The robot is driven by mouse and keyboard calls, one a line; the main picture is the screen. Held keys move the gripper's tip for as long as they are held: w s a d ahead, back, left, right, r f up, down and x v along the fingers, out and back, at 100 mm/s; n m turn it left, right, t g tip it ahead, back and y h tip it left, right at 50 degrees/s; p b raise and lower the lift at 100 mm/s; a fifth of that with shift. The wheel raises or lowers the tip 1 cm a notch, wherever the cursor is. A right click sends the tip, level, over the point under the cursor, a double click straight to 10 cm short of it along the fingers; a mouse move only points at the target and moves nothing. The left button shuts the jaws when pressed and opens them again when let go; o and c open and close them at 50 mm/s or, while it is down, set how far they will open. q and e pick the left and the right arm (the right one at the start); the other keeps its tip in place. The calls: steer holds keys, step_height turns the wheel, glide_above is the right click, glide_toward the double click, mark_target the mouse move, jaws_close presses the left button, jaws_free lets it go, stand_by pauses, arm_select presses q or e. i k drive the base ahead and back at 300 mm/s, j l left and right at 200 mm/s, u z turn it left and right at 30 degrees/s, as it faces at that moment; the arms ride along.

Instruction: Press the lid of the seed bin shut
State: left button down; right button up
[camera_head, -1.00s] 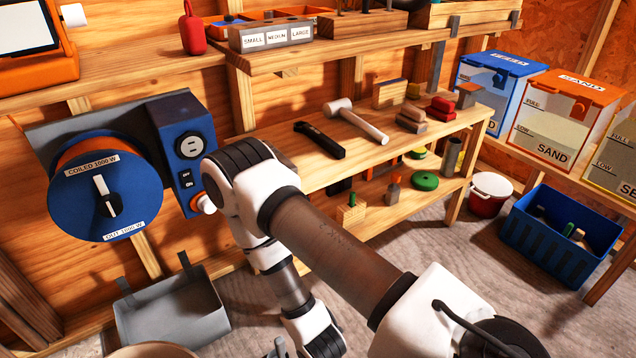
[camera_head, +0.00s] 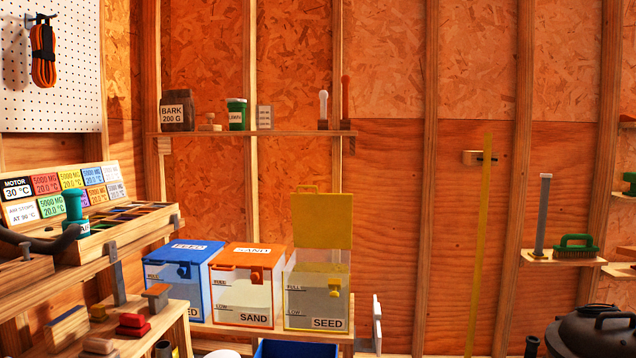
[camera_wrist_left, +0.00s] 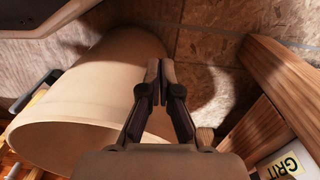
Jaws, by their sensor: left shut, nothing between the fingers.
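The seed bin (camera_head: 316,299) is a clear box with yellow trim and a SEED label, standing on a low shelf in the head view. Its yellow lid (camera_head: 323,220) stands upright at the back, so the bin is open. A yellow latch (camera_head: 334,287) is on its front. My left gripper (camera_wrist_left: 160,68) shows only in the left wrist view; it is shut and empty, fingertips together, beside a large beige round container. The seed bin is not in that wrist view. My right gripper is in neither current view.
The sand bin (camera_head: 242,292) and a blue bin (camera_head: 180,285) stand shut, left of the seed bin. A blue crate (camera_head: 296,349) is below. The beige container (camera_wrist_left: 95,95), a wooden beam (camera_wrist_left: 275,75) and a GRIT label (camera_wrist_left: 285,166) surround my left gripper.

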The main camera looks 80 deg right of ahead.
mark_target(320, 220)
steer(key=z, duration=2.25)
